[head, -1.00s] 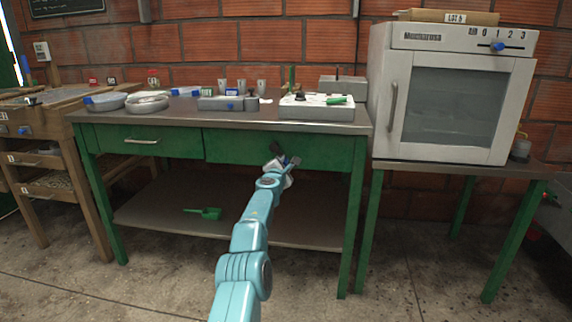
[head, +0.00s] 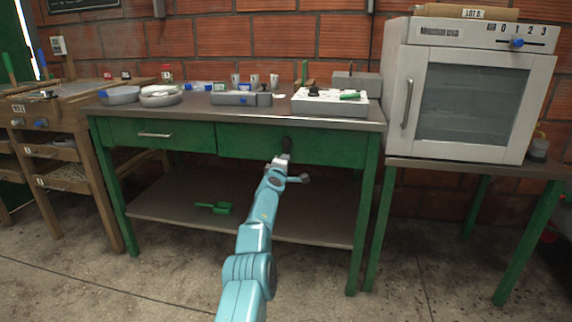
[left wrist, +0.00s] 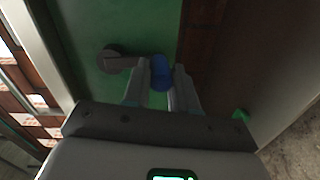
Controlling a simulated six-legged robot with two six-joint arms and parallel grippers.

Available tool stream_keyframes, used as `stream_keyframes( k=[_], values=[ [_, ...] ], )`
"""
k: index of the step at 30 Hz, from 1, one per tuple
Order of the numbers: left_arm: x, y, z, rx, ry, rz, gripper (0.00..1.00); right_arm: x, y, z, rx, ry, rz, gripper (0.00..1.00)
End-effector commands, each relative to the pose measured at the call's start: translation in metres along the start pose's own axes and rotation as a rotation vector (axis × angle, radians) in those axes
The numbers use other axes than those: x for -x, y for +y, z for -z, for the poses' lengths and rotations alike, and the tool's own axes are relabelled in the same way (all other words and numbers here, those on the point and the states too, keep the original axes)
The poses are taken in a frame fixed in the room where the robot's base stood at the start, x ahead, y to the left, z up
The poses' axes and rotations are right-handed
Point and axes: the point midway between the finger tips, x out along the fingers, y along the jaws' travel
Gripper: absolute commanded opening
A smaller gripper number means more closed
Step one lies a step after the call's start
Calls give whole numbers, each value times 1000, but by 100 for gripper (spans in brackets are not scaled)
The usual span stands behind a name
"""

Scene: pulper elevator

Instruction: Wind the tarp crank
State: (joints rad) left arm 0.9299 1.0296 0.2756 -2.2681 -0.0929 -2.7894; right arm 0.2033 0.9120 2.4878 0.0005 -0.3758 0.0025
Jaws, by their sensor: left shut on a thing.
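The crank shows in the left wrist view as a dark grey hub and short arm (left wrist: 113,59) on a green panel, with a blue handle (left wrist: 160,73) at its end. My left gripper (left wrist: 161,84) has one finger on each side of the blue handle and is shut on it. In the head view the dark crank hub (head: 287,143) is on the green front of the bench (head: 240,144). My left gripper (head: 287,168) is just below the hub there and hides the handle. My right gripper is in neither view.
The bench top carries a white box with a green handle (head: 330,103), a grey box (head: 241,98) and round dishes (head: 160,95). A green scoop (head: 214,208) lies on the lower shelf (head: 170,210). A white oven (head: 465,95) stands at right.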

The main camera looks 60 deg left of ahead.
Motion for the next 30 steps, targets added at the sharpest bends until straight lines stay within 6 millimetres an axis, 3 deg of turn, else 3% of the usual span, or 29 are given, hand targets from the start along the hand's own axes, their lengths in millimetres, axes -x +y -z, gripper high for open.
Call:
stream_keyframes(
  k=[18, 19, 21, 30],
  values=[
    [0, 1, 4, -39, 7, -3, 0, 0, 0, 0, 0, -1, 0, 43],
    [0, 1, 4, -38, 7, -3, 33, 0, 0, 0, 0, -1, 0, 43],
    [0, 1, 4, -38, 7, -3, 52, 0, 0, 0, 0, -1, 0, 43],
    [0, 1, 2, -38, 4, -2, 52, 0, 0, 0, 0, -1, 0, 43]
  ],
)
